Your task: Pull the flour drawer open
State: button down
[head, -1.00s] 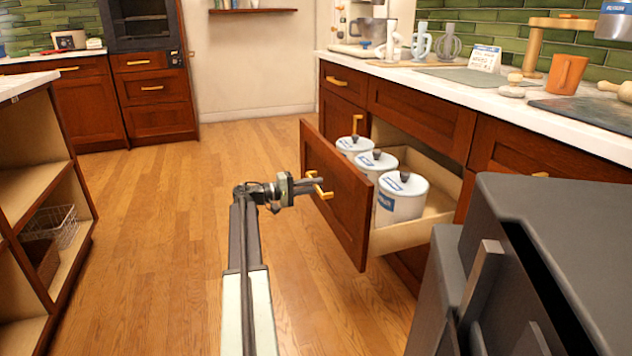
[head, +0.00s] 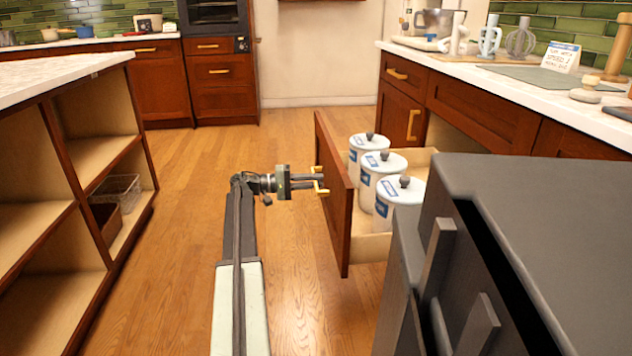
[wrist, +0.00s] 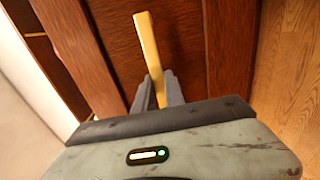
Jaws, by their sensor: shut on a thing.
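The flour drawer (head: 336,190) stands pulled out from the cabinet, with a dark red-brown front and a pale wood inside. Three white lidded canisters (head: 379,178) with blue labels stand in it in a row. My gripper (head: 317,182) is at the outer face of the drawer front, shut on the brass handle (head: 322,190). In the wrist view the handle (wrist: 150,55) runs between the two grey fingers (wrist: 160,92), against the red-brown drawer front (wrist: 185,50). The near end of the drawer is partly hidden behind a dark grey body at the right.
A shelf unit (head: 75,200) with a wire basket (head: 117,188) stands at the left. The light counter (head: 510,90) at the right holds a mixer bowl, utensils and a small sign (head: 560,57). The wooden floor (head: 180,240) between is clear.

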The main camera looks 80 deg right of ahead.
jog(key=shift+s+d, duration=0.1)
jog(key=shift+s, duration=0.15)
jog(key=c, duration=1.4)
grip_release()
jog(key=v, duration=0.7)
jog(key=shift+w, duration=0.4)
